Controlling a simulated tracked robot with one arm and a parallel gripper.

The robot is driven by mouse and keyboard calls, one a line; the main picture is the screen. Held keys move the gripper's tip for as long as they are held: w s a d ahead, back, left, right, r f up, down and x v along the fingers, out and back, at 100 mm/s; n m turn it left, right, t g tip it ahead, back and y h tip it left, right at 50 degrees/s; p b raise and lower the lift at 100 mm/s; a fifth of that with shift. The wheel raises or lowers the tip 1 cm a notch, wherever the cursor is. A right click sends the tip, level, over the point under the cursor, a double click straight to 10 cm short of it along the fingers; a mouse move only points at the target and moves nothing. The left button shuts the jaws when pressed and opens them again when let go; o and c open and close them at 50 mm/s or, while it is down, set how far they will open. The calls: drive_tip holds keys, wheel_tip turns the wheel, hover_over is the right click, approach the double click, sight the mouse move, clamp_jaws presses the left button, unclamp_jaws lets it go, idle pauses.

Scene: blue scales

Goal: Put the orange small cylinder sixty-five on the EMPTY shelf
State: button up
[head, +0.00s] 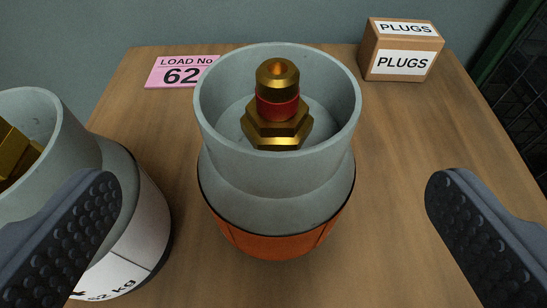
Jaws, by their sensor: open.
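A small cylinder with an orange body (275,240), a grey shroud and a brass valve with a red band stands upright on a wooden surface in the middle of the head view. No number shows on it from here. My gripper (272,185) is open, with one dark ribbed finger to the left of the cylinder and one to the right. The EMPTY shelf is not in view.
A second cylinder (130,225), white with a grey shroud, stands close on the left, partly behind my left finger. A pink card (180,72) reads "LOAD No 62". A "PLUGS" box (402,62) sits at the back right. Bare wood (400,140) lies right of the orange cylinder.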

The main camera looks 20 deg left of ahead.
sight(280, 107)
drive_tip(key=x, duration=0.4)
drive_tip(key=shift+w, duration=0.1)
drive_tip(key=shift+r+b+x, duration=0.15)
drive_tip(key=shift+b+x, duration=0.25)
drive_tip(key=shift+x, duration=0.95)
drive_tip(key=shift+r+b+x, duration=0.2)
drive_tip(key=shift+b+x, duration=0.2)
drive_tip(key=shift+x, duration=0.95)
drive_tip(key=shift+w, duration=0.15)
drive_tip(key=c, duration=2.1)
